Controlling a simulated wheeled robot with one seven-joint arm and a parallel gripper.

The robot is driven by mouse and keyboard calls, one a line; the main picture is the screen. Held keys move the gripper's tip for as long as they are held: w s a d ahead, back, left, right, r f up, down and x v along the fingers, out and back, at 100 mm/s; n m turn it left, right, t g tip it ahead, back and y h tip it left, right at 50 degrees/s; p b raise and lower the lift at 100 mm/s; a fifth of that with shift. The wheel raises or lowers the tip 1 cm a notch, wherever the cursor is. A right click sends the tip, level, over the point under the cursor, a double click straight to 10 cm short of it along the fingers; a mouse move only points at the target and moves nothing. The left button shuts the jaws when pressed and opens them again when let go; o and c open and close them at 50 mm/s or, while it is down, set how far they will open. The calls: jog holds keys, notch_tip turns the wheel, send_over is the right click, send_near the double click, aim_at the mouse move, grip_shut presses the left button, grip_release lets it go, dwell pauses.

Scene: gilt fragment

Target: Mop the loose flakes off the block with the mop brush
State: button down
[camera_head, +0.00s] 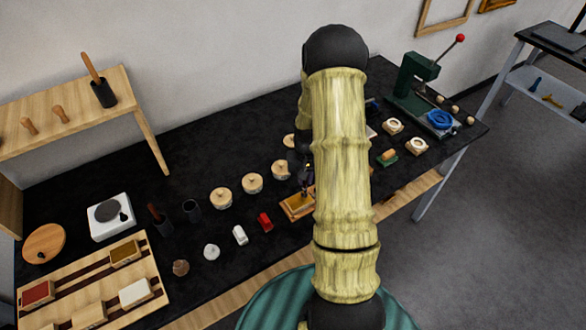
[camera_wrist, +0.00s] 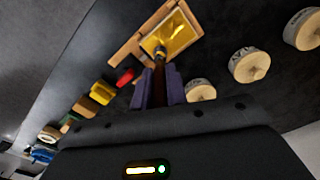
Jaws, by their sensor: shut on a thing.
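My gripper (camera_wrist: 160,88), with purple-grey fingers, is shut on the mop brush (camera_wrist: 159,66) in the wrist view. The brush has a dark handle and its head points to the block. The block (camera_wrist: 185,42) is golden with a brighter yellow patch and lies in a shallow wooden tray (camera_wrist: 152,22). The brush head is over or at the block's near corner; I cannot tell if it touches. Single loose flakes are too small to tell. In the head view my gripper (camera_head: 306,178) is partly hidden by my arm, just above the block (camera_head: 297,202).
Round wood-lidded jars (camera_head: 252,183) stand in a row behind the block. A red piece (camera_head: 265,222) and a white piece (camera_head: 240,235) lie to its left. A green press (camera_head: 412,80) stands at the back right. The black bench top (camera_head: 200,150) is clear behind the jars.

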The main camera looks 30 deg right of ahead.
jog(key=shift+s+d, duration=0.15)
jog(key=shift+d, duration=0.45)
jog(key=shift+w+a, duration=0.25)
jog(key=shift+a, duration=3.2)
notch_tip(320, 180, up, 8)
jog(key=p, duration=0.5)
jog(key=shift+s, duration=0.3)
jog(key=shift+f, duration=0.1)
